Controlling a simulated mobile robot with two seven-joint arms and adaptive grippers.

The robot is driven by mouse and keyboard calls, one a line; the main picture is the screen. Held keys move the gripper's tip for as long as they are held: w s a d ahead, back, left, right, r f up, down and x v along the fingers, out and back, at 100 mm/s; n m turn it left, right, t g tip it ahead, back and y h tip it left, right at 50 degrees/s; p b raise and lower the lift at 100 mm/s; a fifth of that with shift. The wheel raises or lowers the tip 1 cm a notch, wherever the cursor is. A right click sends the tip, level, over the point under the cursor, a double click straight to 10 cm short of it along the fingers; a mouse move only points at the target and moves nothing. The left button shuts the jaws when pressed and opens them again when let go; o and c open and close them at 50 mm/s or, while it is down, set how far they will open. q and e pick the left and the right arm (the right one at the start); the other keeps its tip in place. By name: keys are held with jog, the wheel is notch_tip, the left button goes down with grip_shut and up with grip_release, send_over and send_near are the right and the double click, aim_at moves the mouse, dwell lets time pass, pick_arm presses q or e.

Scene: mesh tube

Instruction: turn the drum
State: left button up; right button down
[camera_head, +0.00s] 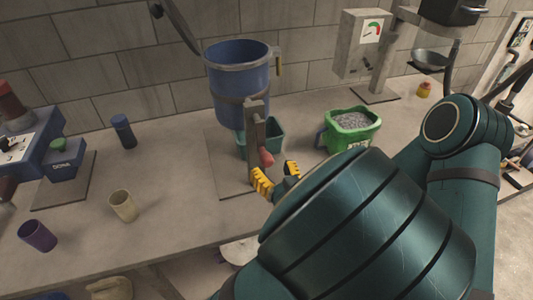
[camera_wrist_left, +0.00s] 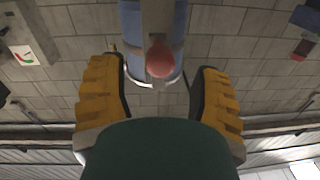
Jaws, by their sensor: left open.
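The drum (camera_head: 238,88) is a blue cylinder with a grey rim, held upright by a dark band above the table. A grey crank bar (camera_head: 254,122) hangs in front of it, with a red knob (camera_head: 266,158) near its lower end. In the left wrist view the red knob (camera_wrist_left: 160,60) lies ahead, between the lines of the two open fingers (camera_wrist_left: 158,98), with no clear contact. The drum (camera_wrist_left: 132,22) shows behind the knob. My right gripper is not in view.
A teal bin (camera_head: 272,140) stands under the drum. A green bucket of grey granules (camera_head: 350,142) stands to the right, near a dial scale (camera_head: 360,45). Cups (camera_head: 122,206) and a blue-capped jar (camera_head: 123,131) stand left. The table between is clear.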

aim_at(270, 165)
pick_arm(q)
jog(key=shift+x, duration=2.1)
grip_shut()
